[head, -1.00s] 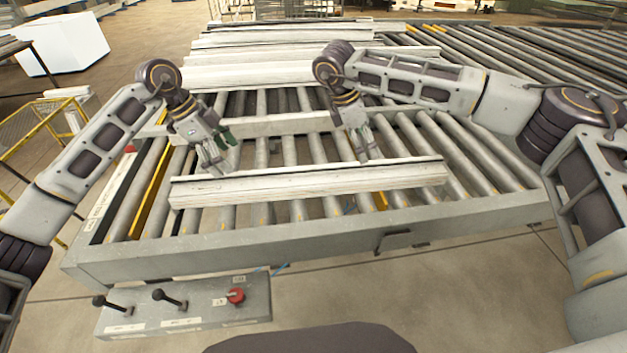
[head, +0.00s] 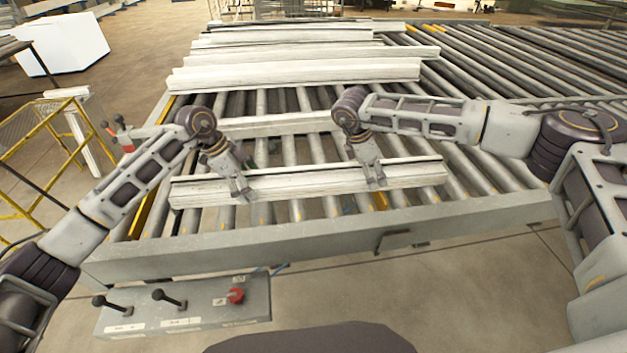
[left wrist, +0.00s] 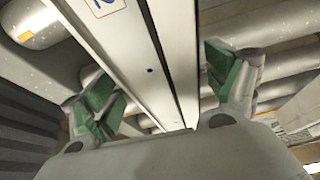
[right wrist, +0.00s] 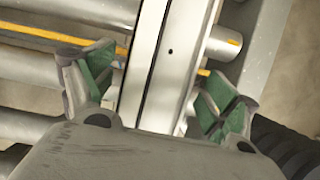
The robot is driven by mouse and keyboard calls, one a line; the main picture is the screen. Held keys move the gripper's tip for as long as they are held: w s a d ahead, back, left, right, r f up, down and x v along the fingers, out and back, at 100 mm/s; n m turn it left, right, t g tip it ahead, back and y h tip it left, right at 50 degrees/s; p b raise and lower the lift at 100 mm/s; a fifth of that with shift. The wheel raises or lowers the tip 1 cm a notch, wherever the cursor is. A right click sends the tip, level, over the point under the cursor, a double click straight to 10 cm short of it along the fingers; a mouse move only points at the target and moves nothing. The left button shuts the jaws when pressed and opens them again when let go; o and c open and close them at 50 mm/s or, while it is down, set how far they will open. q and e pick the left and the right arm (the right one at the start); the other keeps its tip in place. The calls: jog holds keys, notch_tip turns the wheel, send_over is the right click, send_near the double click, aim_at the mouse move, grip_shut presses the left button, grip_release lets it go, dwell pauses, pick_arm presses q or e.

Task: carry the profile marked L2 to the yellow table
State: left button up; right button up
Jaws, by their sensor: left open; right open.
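A long pale profile (head: 310,185) lies across the rollers near the front of the roller bench. My left gripper (head: 243,192) is at its left part and my right gripper (head: 376,183) at its right part. In the left wrist view the open green-padded fingers (left wrist: 165,95) stand on either side of the profile (left wrist: 150,60), with gaps. A label with blue marking (left wrist: 105,5) is cut off at the top edge, so I cannot read it. In the right wrist view the open fingers (right wrist: 155,85) also straddle the profile (right wrist: 165,60).
Several more pale profiles (head: 295,73) lie at the back of the roller bench (head: 330,245). A control box (head: 185,308) with levers and a red button stands in front.

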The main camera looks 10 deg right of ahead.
pick_arm(q)
jog(key=shift+d+f, duration=0.25)
jog(key=shift+f, duration=0.3)
pick_arm(e)
jog(key=shift+d+f, duration=0.2)
jog(key=shift+f, duration=0.25)
pick_arm(q)
jog(key=shift+r, duration=0.1)
jog(key=c, duration=1.9)
pick_arm(e)
jog(key=c, duration=1.9)
